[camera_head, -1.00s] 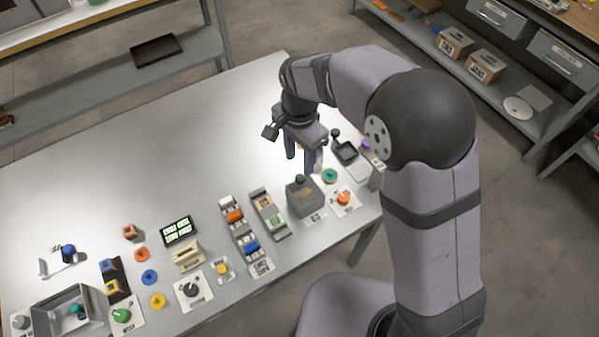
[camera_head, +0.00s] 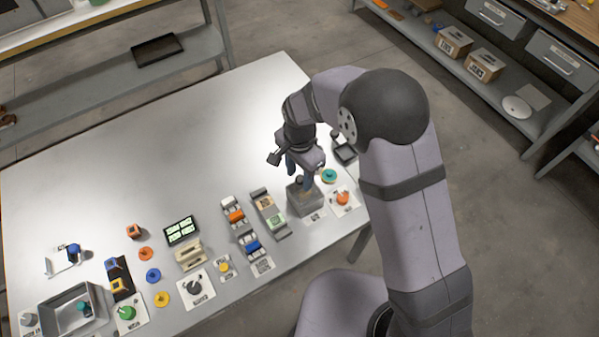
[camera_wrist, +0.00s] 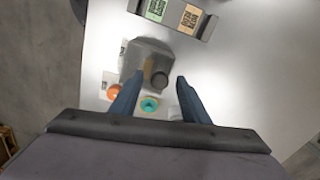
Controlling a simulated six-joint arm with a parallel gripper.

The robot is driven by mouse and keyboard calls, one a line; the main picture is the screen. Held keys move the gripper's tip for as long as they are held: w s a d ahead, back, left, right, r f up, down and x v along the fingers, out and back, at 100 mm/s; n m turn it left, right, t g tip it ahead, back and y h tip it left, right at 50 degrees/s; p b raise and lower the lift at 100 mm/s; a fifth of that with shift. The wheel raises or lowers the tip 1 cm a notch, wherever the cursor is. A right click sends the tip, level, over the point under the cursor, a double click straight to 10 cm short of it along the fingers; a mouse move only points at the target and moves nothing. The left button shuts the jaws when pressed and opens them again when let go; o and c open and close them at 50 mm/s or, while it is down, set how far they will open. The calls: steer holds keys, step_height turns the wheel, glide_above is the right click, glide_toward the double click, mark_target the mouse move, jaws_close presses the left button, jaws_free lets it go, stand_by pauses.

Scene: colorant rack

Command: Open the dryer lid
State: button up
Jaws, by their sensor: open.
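The dryer appears to be the grey box (camera_head: 305,200) near the front edge of the table, its lid down. My gripper (camera_head: 300,178) is directly over the lid, pointing down. I cannot tell whether the fingertips are level with the knob. Nothing is held.
A teal disc (camera_head: 328,176) and an orange knob on a white card (camera_head: 343,198) lie close to the right. A grey rack with labelled blocks (camera_head: 268,213) stands close to the left. A black tray (camera_head: 345,154) is behind to the right. The table's back left is clear.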

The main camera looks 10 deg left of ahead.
jaws_close()
steer(key=w+a+b, duration=0.1)
steer(key=w+a, duration=0.5)
stand_by(0.5)
jaws_free()
step_height(320, 180, up, 7)
steer(key=b, duration=0.2)
steer(key=shift+r+b, duration=0.2)
steer(key=shift+b, duration=0.1)
